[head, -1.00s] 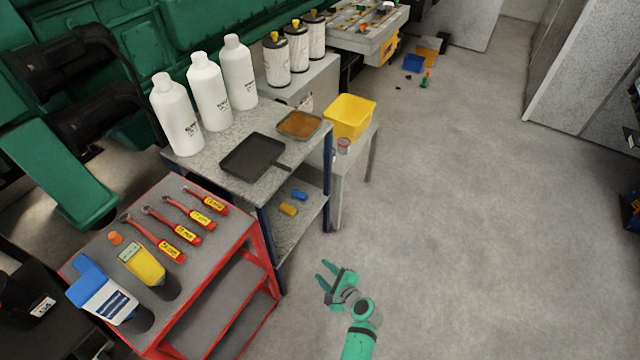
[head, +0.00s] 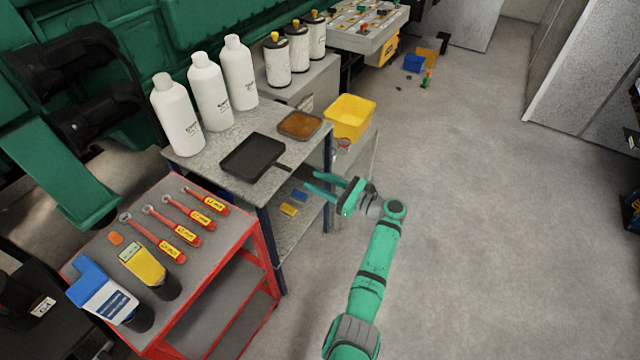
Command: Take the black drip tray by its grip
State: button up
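The black drip tray (head: 252,158) lies flat on the grey top of a blue-legged bench. Its short grip (head: 283,167) points right, toward the bench's right edge. My green gripper (head: 309,183) is at the right of the bench with its two fingers spread and pointing left toward the grip. The gripper's exact height against the bench top is hard to tell.
A second tray with brown contents (head: 299,125) lies behind the black one. White bottles (head: 178,115) stand at the bench's left. A yellow bin (head: 350,117) stands behind my gripper. A red cart (head: 215,262) with wrenches is in front.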

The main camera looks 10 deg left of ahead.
aim_at(279, 165)
jog(key=shift+x, duration=6.65)
grip_shut()
jog(key=shift+r, duration=0.15)
jog(key=shift+r, duration=0.45)
jog(key=v, duration=2)
jog(key=shift+s, duration=0.1)
